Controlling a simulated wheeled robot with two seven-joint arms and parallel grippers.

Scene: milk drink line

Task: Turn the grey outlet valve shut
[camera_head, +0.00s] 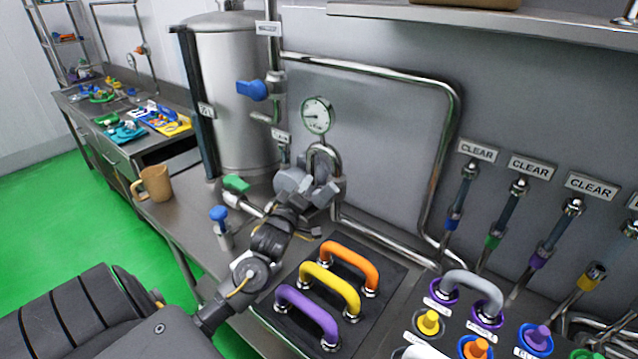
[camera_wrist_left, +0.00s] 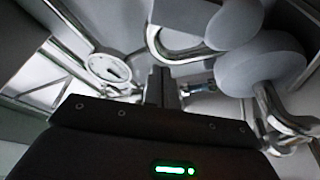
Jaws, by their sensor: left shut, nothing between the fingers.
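The grey outlet valve (camera_head: 290,180) is on the pipework in front of the steel tank, below the round gauge, in the head view. In the left wrist view its grey rounded handle (camera_wrist_left: 258,66) is large and close, at the upper right. My left gripper (camera_head: 308,196) is right at the valve and partly covers it in the head view. Its fingers (camera_wrist_left: 162,86) are shut with nothing between them, just left of the handle in the wrist view. I cannot tell whether they touch it. My right gripper is not in view.
A blue valve handle (camera_head: 252,90) sits higher on the tank pipe, and a green one (camera_head: 236,184) lower left. The gauge (camera_head: 317,115) and bent steel pipes are close to the gripper. Purple, yellow and orange (camera_head: 350,262) handles stand on a panel in front.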

